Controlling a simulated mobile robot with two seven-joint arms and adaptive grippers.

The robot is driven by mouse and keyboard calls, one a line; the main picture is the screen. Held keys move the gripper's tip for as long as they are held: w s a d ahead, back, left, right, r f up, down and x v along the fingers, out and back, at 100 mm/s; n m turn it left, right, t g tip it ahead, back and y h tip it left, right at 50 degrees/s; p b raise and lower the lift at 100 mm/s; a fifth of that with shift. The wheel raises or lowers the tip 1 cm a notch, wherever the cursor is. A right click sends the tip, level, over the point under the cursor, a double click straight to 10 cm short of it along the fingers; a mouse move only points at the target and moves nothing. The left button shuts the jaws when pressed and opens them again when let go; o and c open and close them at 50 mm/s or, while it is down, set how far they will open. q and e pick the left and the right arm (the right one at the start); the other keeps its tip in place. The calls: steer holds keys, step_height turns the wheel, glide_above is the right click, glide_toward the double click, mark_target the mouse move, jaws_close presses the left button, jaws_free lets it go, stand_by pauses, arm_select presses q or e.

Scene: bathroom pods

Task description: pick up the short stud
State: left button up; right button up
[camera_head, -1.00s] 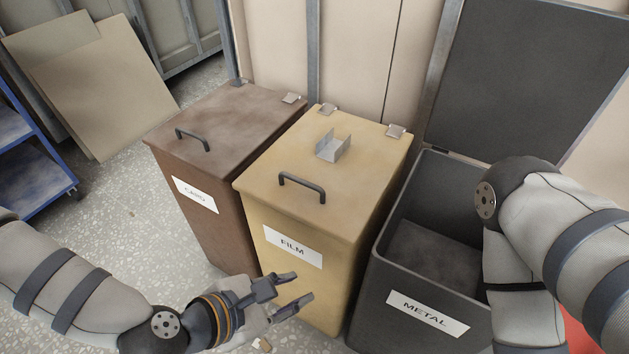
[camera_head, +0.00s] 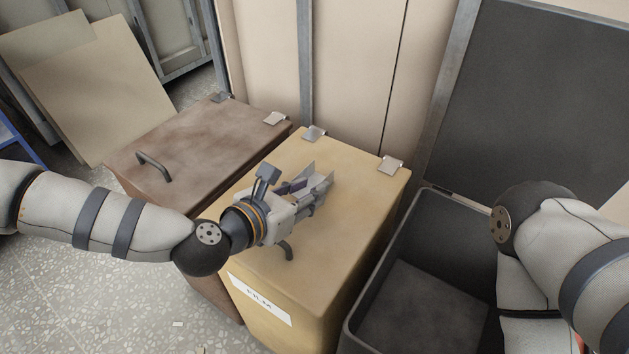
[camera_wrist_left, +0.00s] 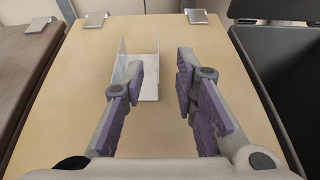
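The short stud (camera_head: 322,183) is a short grey metal U-shaped channel lying on the tan lid of the film bin (camera_head: 365,190). In the left wrist view the stud (camera_wrist_left: 149,70) stands ahead and left of centre, its left and right walls upright. My left gripper (camera_head: 306,193) is low over the lid at the stud's near end and partly hides it. In the wrist view the purple-padded fingers (camera_wrist_left: 160,75) are apart. The left finger overlaps the stud, and the right finger is to its right. I cannot tell whether they touch it. My right gripper is out of view.
A black lid handle (camera_head: 287,250) is just below my left gripper. The brown bin (camera_head: 205,145) is closed on the left. The dark metal bin (camera_head: 430,310) stands open on the right, its lid (camera_head: 545,90) raised. My right arm is over its right side.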

arm_select(q)
steer(key=x, duration=0.5)
steer(key=shift+w+d+f, duration=0.15)
steer(key=shift+w, duration=0.25)
jaws_close()
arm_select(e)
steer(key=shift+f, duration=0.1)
